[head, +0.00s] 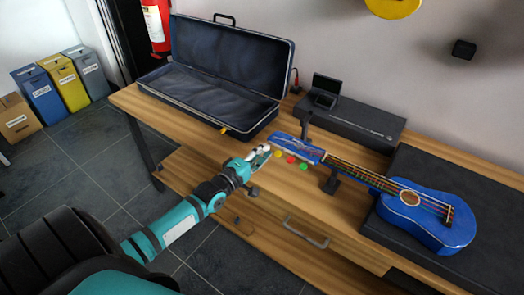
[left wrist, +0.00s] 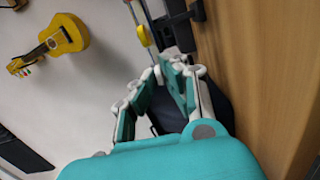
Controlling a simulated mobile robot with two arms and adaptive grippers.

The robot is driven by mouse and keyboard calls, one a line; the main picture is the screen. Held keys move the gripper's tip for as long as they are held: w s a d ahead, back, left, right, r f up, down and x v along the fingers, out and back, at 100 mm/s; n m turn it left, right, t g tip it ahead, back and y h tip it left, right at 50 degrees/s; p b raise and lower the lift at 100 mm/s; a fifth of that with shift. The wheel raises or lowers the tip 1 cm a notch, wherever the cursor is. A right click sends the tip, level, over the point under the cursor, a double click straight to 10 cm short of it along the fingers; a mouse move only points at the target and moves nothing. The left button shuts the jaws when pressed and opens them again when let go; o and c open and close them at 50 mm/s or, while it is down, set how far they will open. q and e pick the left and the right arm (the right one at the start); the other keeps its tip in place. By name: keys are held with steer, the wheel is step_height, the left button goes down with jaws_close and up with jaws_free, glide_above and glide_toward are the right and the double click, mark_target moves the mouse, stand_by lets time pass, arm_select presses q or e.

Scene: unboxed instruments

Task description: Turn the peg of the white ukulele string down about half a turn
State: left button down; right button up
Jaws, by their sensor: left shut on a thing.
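The blue ukulele (head: 425,215) lies with its body at the right and its headstock (head: 290,145) pointing left, its neck held up by a black stand (head: 332,184). Along the headstock's near edge show a yellow peg (head: 278,154), a red peg (head: 291,160) and a green peg (head: 303,166). My left gripper (head: 264,151) is at the headstock's left end, beside the yellow peg, and is shut on a peg there. That peg, by its place the white one, is hidden between the fingers. The left wrist view shows the fingers (left wrist: 168,75) close together. My right gripper is out of view.
An open black case (head: 208,95) stands on the wooden table (head: 240,145) at the left. A dark box (head: 350,122) lies behind the neck. A black mat (head: 400,165) is under the body. A yellow ukulele (left wrist: 62,38) hangs on the wall.

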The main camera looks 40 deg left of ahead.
arm_select(q)
steer(key=m+y+p, duration=0.1)
steer(key=m+p, duration=0.2)
steer(key=m, duration=0.9)
steer(key=m+y+p, duration=0.1)
steer(key=m+p, duration=0.2)
steer(key=m, duration=1)
steer(key=shift+d+g, duration=0.1)
steer(key=shift+g, duration=0.2)
steer(key=m+b, duration=0.1)
steer(key=m, duration=0.2)
steer(key=shift+m+y, duration=0.3)
steer(key=shift+m, duration=0.1)
steer(key=m+b, duration=0.2)
steer(key=m, duration=0.2)
steer(key=shift+m, duration=0.3)
steer(key=shift+b, duration=0.3)
steer(key=c, duration=1.5)
jaws_free()
